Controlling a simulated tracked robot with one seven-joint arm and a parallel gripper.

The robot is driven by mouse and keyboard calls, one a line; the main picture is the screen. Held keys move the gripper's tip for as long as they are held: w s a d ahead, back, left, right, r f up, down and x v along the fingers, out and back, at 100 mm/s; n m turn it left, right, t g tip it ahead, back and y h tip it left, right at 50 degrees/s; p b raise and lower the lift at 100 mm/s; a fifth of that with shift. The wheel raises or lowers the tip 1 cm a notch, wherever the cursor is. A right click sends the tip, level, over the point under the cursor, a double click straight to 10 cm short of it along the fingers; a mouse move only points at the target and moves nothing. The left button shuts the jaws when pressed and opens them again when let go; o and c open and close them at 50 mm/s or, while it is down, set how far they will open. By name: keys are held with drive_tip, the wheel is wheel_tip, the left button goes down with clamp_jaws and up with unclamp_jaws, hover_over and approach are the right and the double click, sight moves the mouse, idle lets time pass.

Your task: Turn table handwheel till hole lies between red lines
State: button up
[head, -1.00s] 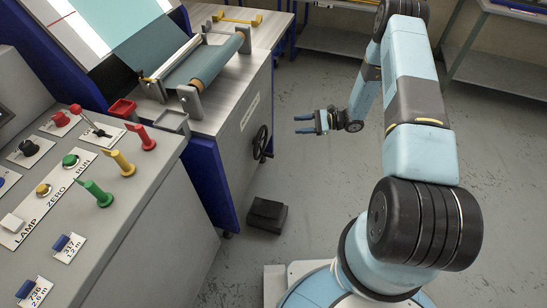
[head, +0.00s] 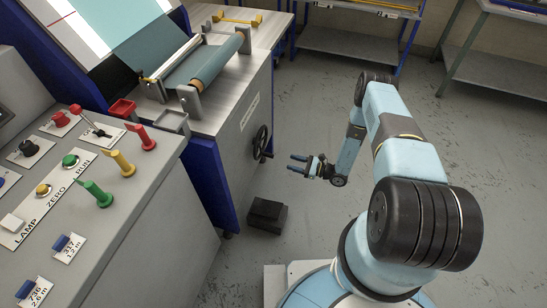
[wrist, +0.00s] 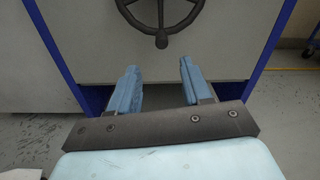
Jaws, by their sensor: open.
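The black handwheel (head: 260,142) is on the grey side panel of the inspection table (head: 228,115). In the wrist view the lower part of the handwheel (wrist: 160,17) shows at the top, with spokes and a knob at its bottom; its upper part is cut off. My gripper (head: 293,164) is open and empty, in front of the panel and to the right of the wheel, apart from it. In the wrist view its two blue fingers (wrist: 158,72) point toward the panel, below the wheel. Blue-green cloth (head: 206,62) lies over the table's roller.
A black box (head: 267,215) stands on the floor below the handwheel. A grey control desk (head: 130,215) with coloured knobs and a red lever fills the left. Shelves (head: 350,42) stand at the back. The floor right of the table is open.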

sight(271, 157)
drive_tip(key=x, duration=1.1)
drive_tip(key=shift+w+a, duration=0.1)
drive_tip(key=shift+a, duration=0.1)
drive_tip(key=shift+c, duration=0.5)
clamp_jaws()
